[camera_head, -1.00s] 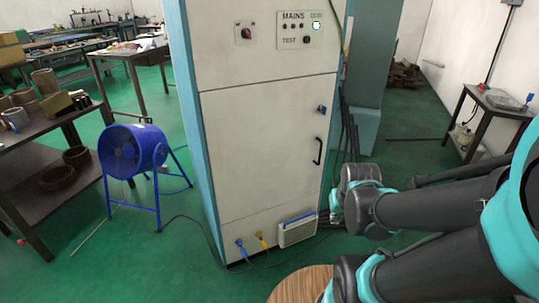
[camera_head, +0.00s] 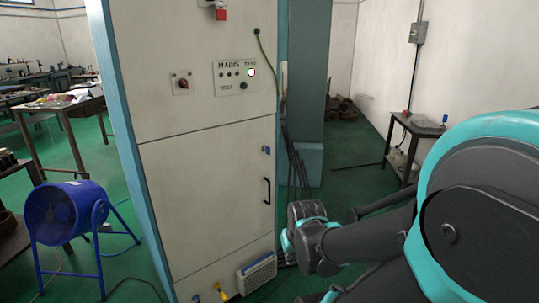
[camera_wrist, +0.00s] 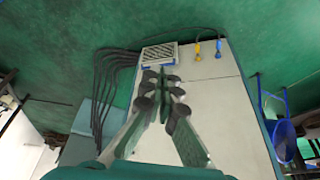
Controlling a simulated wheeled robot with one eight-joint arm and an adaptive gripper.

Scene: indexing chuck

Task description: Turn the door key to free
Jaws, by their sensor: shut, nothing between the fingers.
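The pale cabinet door (camera_head: 215,200) stands closed in the head view. A small blue key or lock piece (camera_head: 266,150) sits near its right edge, above a black pull handle (camera_head: 267,191). The key's exact angle is too small to tell. My gripper (camera_head: 287,241) is low at the cabinet's right side, below and to the right of the key, and apart from it. In the wrist view my gripper's fingers (camera_wrist: 166,76) are shut and empty, in front of the cabinet's lower part (camera_wrist: 217,85). The key cannot be made out there.
The MAINS panel (camera_head: 242,75) and a red rotary switch (camera_head: 181,83) are above the door. A vent (camera_head: 257,272) and plugs are at the cabinet's foot. A blue fan (camera_head: 68,214) stands at left. Dark cables (camera_head: 291,165) hang beside the cabinet; a small table (camera_head: 412,130) stands right.

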